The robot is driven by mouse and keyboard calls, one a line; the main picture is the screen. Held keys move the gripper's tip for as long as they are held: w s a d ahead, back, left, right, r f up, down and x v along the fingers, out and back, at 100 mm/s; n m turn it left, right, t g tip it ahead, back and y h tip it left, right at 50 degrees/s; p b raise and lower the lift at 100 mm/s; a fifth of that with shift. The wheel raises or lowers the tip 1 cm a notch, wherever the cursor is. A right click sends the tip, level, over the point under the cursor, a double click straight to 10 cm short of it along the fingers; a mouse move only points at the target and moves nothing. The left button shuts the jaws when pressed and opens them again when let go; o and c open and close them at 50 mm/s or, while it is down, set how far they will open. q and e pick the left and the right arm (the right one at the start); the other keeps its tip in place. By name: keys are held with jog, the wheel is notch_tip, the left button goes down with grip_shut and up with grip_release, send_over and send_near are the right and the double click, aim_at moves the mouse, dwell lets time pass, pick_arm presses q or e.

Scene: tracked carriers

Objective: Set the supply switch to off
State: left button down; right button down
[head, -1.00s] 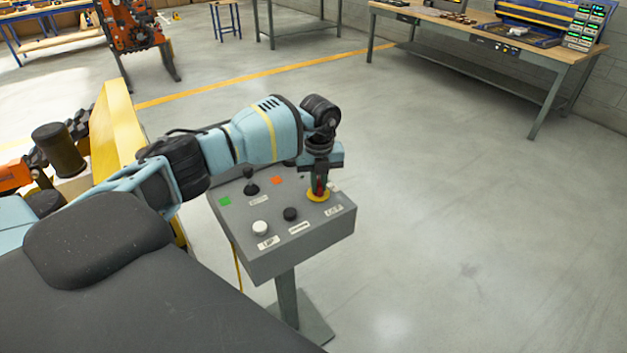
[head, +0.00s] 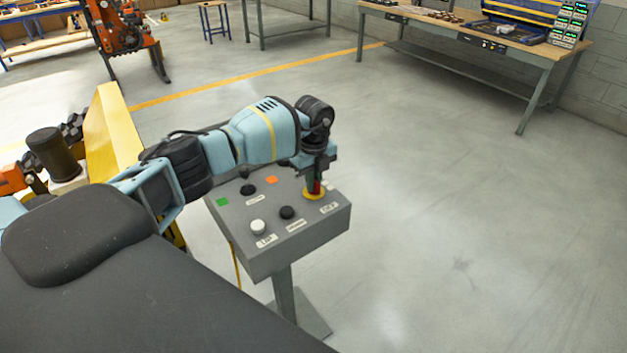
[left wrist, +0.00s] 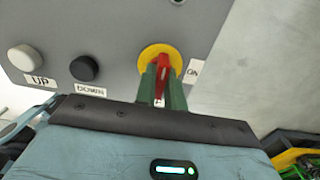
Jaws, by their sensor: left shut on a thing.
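The supply switch is a red handle (left wrist: 161,67) on a round yellow plate (left wrist: 147,57) at the right of the grey control box (head: 245,225). My left gripper (head: 315,187) comes down on it from above. Its green fingers (left wrist: 161,92) are shut on the red handle. In the left wrist view the handle runs up and down the picture. An ON label (left wrist: 194,70) lies right of the plate. Another label (head: 329,208) lies in front of the switch in the head view, too small to read surely. My right gripper is not in view.
The box also bears a white UP button (head: 258,227), a black DOWN button (head: 287,212), a black knob (head: 248,190), and green and orange marks. It stands on a post (head: 285,292). A yellow panel (head: 112,135) is at left. The floor to the right is clear.

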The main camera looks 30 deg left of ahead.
pick_arm(q)
jog(key=shift+r, duration=0.1)
jog(key=c, duration=1.5)
grip_release()
jog(key=shift+r, duration=3.85)
